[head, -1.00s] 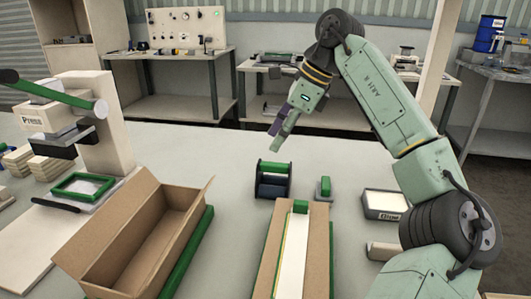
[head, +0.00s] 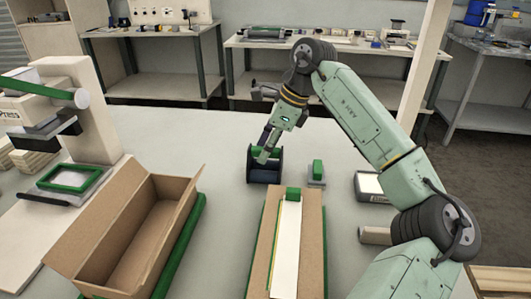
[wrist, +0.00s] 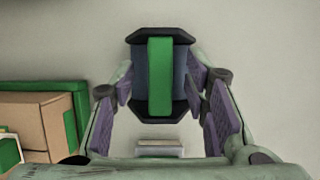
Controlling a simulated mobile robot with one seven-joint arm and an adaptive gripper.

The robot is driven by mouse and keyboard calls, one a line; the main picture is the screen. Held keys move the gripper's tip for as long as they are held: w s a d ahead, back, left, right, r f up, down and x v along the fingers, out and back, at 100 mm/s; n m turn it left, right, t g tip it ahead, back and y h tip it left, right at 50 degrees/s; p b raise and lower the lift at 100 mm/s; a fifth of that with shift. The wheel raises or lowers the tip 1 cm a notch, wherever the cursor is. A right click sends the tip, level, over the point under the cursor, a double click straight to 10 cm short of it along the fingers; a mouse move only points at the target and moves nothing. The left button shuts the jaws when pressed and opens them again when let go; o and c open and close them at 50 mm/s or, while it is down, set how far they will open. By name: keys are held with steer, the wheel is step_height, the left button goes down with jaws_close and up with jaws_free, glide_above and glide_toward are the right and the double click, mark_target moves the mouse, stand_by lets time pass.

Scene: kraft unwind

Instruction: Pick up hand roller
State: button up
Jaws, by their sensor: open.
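The hand roller (head: 264,177) stands on the pale table, beyond the two long cardboard boxes. It has black end plates, a dark blue drum and a green bar across the top. In the wrist view the hand roller (wrist: 160,75) lies ahead of and partly between the spread fingers, its green bar running lengthwise. My gripper (head: 262,156) is open, pointing down close over the roller, and hides part of it in the head view. In the wrist view my gripper (wrist: 163,103) has purple pads on either side, with nothing clasped. Whether a finger touches the roller I cannot tell.
A small green-topped block (head: 317,172) stands just right of the roller. An open cardboard box (head: 125,235) and a box with a white strip (head: 262,245) lie nearer. A press (head: 75,110) stands left. Table beyond the roller is clear.

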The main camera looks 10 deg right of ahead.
steer(key=shift+a+f, duration=0.2)
steer(key=shift+f, duration=0.2)
jaws_close()
steer(key=shift+w, duration=0.1)
stand_by(0.3)
